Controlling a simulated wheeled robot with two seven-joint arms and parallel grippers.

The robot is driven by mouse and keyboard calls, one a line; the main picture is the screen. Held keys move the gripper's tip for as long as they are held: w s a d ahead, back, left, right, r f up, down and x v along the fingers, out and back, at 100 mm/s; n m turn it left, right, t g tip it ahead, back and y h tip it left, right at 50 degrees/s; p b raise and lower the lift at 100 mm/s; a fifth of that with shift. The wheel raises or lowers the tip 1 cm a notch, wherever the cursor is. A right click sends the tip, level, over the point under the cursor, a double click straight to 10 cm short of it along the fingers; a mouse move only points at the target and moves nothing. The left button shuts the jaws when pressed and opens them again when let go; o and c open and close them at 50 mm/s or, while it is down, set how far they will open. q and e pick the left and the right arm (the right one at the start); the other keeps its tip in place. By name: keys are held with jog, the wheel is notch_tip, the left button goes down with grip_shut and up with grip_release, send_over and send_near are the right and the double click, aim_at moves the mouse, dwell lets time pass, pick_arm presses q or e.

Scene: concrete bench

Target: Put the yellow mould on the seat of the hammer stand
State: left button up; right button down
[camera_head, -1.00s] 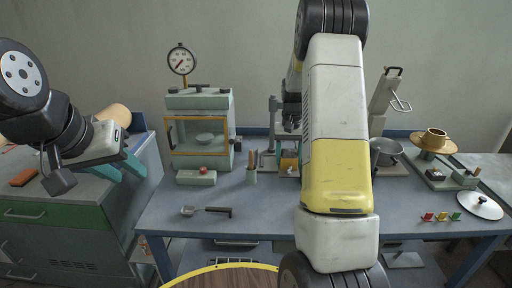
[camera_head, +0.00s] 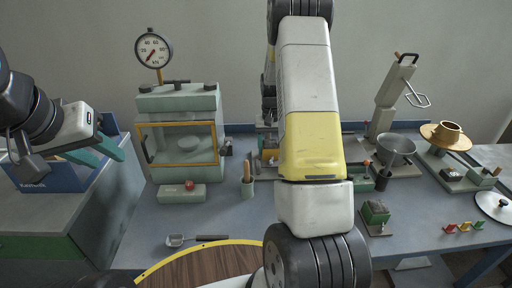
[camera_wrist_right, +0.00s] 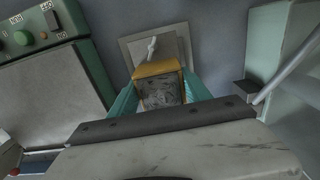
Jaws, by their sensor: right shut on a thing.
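The yellow mould (camera_wrist_right: 158,68) is between the teal fingers of my right gripper (camera_wrist_right: 163,95) in the right wrist view, with a grey, rough filling in its open face. The right gripper is shut on it. A pale square plate with a light peg (camera_wrist_right: 154,44) lies just beyond the mould; I cannot tell whether the mould touches it. In the head view my right arm hides most of this spot. Part of a stand (camera_head: 267,112), probably the hammer stand, shows beside the arm; its seat is not clear. My left gripper (camera_head: 104,153) looks open and empty at the left.
A teal cabinet with an amber-framed window (camera_head: 180,145) and a dial gauge (camera_head: 153,49) stands left of my right arm.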

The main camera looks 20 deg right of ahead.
jog(key=shift+f, duration=2.15)
jog(key=shift+c, duration=2.4)
grip_release()
jog(key=shift+f, duration=0.15)
notch_tip(320, 180, up, 12)
notch_tip(320, 180, up, 8)
jog(key=t, duration=0.1)
send_over(270, 157)
jog(key=s+a, duration=0.2)
jog(key=a, duration=0.1)
jog(key=s+a+r+n+t, duration=0.1)
jog(key=s+a+r, duration=0.2)
jog(key=s, duration=0.4)
jog(key=s+a+r+n+t+y, duration=0.1)
jog(key=s+a+r, duration=0.3)
jog(key=s, duration=0.4)
jog(key=s+a+r+n+t+y, duration=0.1)
jog(key=s+a+r+t, duration=0.2)
jog(key=s, duration=0.5)
jog(key=shift+s+a+r+n, duration=0.15)
jog(key=shift+a+r+n, duration=0.15)
jog(key=shift+a+r, duration=0.3)
